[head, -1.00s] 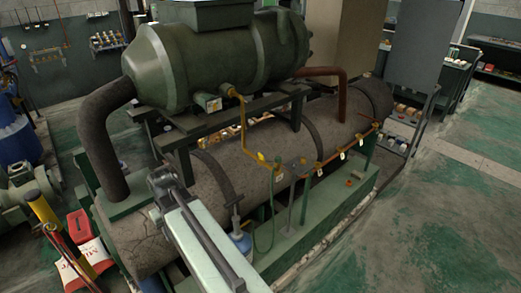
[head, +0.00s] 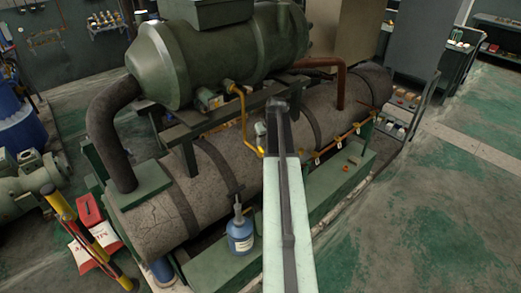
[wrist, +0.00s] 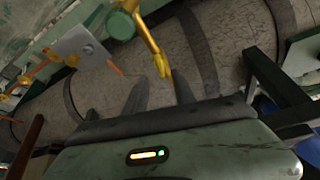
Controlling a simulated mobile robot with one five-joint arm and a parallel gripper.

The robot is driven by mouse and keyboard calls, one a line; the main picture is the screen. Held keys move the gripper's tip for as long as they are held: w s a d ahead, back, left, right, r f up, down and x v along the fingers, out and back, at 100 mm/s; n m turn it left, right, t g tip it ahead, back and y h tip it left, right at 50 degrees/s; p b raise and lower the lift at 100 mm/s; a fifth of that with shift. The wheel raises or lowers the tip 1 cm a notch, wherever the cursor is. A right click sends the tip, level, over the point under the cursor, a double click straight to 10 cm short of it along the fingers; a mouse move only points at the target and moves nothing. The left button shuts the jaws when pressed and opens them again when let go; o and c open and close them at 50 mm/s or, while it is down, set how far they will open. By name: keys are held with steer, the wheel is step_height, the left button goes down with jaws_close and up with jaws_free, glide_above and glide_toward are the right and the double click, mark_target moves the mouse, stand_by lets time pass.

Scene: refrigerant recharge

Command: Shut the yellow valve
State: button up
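The yellow valve's lever (wrist: 163,68) hangs at the end of a yellow pipe (wrist: 147,32) in the wrist view. My gripper (wrist: 160,84) is open, its two dark fingers apart. The lever's tip shows in the gap just past the fingertips; I cannot tell if they touch it. In the head view the yellow pipe (head: 242,112) runs down the front of the machine. My gripper (head: 261,132) is at its lower end, and my arm hides most of the valve there.
A pale plate (wrist: 80,48) and a green round cap (wrist: 121,25) sit close beside the pipe. The large dark cylinder (head: 215,165) lies behind. A blue bottle (head: 240,237) stands at the front. Open floor (head: 440,215) lies to the right.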

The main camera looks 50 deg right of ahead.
mark_target(261, 148)
steer(key=b+x, duration=0.4)
steer(key=x, duration=0.1)
steer(key=shift+f, duration=0.3)
steer(key=shift+r, duration=0.15)
jaws_close()
steer(key=shift+a, duration=0.15)
